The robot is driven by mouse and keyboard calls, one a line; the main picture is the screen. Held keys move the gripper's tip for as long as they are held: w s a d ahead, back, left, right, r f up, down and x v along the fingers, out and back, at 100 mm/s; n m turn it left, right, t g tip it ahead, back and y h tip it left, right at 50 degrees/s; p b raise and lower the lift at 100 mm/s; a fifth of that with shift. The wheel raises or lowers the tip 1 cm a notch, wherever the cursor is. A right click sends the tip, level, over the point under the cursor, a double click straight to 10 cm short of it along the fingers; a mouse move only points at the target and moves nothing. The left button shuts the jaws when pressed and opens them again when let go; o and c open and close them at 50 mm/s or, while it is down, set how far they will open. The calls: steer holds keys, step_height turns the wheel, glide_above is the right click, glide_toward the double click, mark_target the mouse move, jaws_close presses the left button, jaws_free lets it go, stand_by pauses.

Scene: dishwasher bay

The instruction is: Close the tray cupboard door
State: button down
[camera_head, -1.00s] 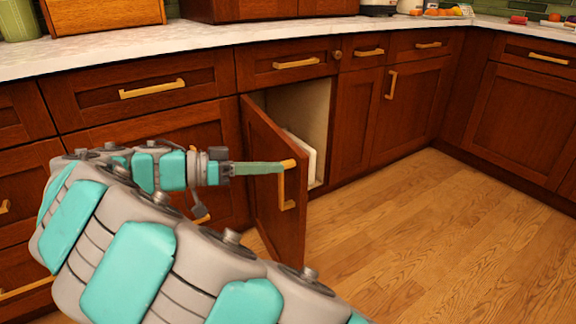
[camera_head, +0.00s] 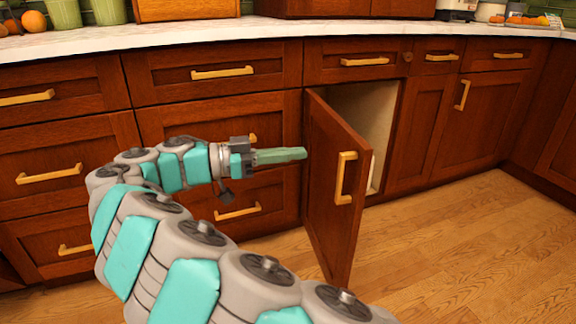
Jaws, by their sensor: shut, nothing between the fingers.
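The tray cupboard door (camera_head: 325,200) is a dark red-brown panel that stands open, swung out from its left edge toward me. Its brass handle (camera_head: 345,178) is on the face turned to me. Behind it the cupboard opening (camera_head: 368,112) shows a pale interior, with a sliver of something white low inside, mostly hidden by the door. My gripper (camera_head: 303,154) is shut and empty. Its fingertips are at the left of the door, near its hinge side, and point right; I cannot tell whether they touch it.
Drawers with brass handles (camera_head: 222,73) line the left, behind my arm. A pale countertop (camera_head: 200,36) runs above, with several items at the back. Closed cupboards (camera_head: 445,125) stand to the right. The wooden floor (camera_head: 460,230) is clear at the right.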

steer(key=shift+d+f+b, duration=0.3)
steer(key=shift+d+b, duration=0.05)
steer(key=shift+b, duration=0.7)
glide_toward(362, 147)
steer(key=d, duration=0.4)
steer(key=w+d, duration=0.1)
steer(key=d, duration=0.1)
steer(key=shift+d, duration=0.4)
